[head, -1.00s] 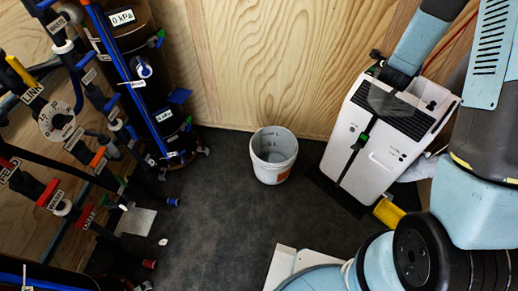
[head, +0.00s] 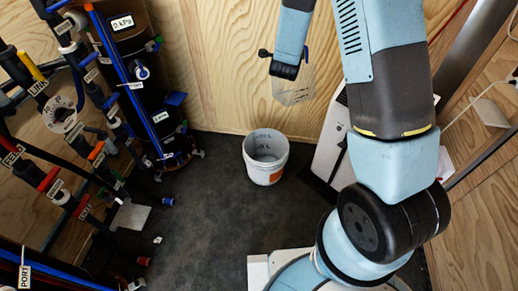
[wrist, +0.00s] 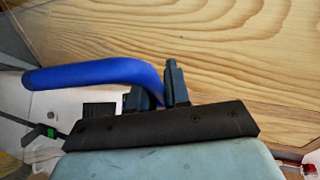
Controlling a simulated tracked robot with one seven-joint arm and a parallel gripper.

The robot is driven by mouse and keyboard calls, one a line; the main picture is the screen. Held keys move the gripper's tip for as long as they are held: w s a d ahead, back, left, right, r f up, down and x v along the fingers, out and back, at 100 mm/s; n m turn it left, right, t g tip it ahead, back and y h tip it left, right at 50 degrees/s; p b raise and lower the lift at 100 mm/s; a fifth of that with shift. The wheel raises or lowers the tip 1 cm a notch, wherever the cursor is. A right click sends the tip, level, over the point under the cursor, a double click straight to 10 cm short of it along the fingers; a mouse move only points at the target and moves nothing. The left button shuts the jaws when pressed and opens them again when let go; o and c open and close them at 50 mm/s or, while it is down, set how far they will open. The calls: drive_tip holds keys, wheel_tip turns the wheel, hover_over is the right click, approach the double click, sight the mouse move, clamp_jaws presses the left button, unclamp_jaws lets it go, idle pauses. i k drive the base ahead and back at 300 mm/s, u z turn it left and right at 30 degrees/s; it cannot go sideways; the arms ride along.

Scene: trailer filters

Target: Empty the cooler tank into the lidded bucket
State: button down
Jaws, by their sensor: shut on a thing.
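My gripper (wrist: 154,88) is shut on a blue curved handle (wrist: 90,73) in the wrist view. In the head view a clear, see-through tank (head: 296,88) hangs at the end of my arm, appearing above and slightly right of the bucket. I cannot tell whether it holds water. The white bucket (head: 264,172) stands on the dark floor near the wooden wall, its top open, with no lid on it. The white cooler (head: 328,150) stands right of the bucket, partly hidden by my arm. It also shows behind the handle in the wrist view (wrist: 60,104).
Dark pipework with tagged valves and a tall dark cylinder (head: 128,75) fills the left side. The plywood wall (head: 225,70) rises behind the bucket. The dark floor (head: 215,220) in front of and left of the bucket is mostly clear.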

sight(267, 152)
drive_tip(key=u, duration=0.2)
drive_tip(key=k, duration=0.55)
drive_tip(key=u, duration=0.4)
drive_tip(key=i, duration=1.1)
drive_tip(key=z, duration=0.45)
